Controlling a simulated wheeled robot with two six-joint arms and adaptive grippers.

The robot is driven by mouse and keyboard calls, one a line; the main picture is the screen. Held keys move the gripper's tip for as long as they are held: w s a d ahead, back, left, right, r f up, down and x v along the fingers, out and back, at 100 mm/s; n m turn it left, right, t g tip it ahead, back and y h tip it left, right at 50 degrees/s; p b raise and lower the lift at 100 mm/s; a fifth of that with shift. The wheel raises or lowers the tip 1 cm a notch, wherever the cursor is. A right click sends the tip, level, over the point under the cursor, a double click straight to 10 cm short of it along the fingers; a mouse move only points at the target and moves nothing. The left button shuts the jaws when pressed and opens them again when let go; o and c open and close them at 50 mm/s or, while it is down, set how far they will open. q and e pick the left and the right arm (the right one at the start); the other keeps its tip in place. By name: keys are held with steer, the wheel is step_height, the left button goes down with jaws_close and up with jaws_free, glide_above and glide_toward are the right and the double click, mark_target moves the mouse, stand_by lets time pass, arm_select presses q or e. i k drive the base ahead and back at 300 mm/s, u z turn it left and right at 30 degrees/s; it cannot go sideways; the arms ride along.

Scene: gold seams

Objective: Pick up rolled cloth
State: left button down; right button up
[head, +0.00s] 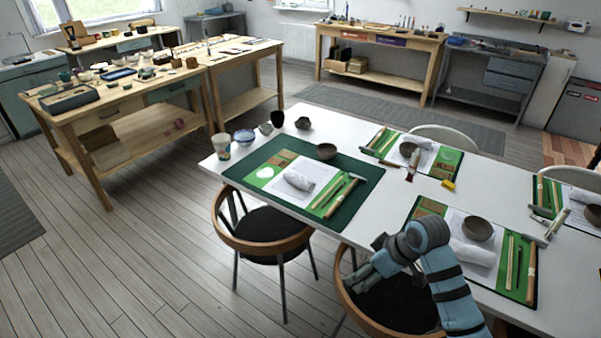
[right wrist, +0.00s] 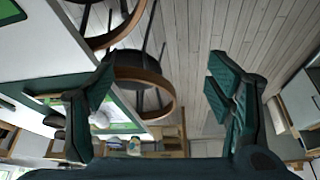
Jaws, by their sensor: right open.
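A white rolled cloth (head: 299,180) lies on a white sheet on the dark green mat (head: 262,151) at the table's near left. A second rolled cloth (head: 474,255) lies at the setting on the right, beside my right arm. My right gripper (head: 358,279) is open and empty over the chair at the table's front edge, away from both cloths. In the right wrist view, its fingers (right wrist: 160,88) stand wide apart with nothing between them. A pale blob (right wrist: 100,119) shows on the mat there; I cannot tell whether it is the cloth. My left gripper is out of view.
The white table (head: 390,190) carries bowls, wooden sticks and tools. A bowl (head: 326,151) sits behind the near left cloth. Chairs (head: 262,235) stand along the near edge, one below my right gripper.

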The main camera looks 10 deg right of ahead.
mark_target(302, 182)
steer(key=u, duration=0.05)
steer(key=i, duration=1.7)
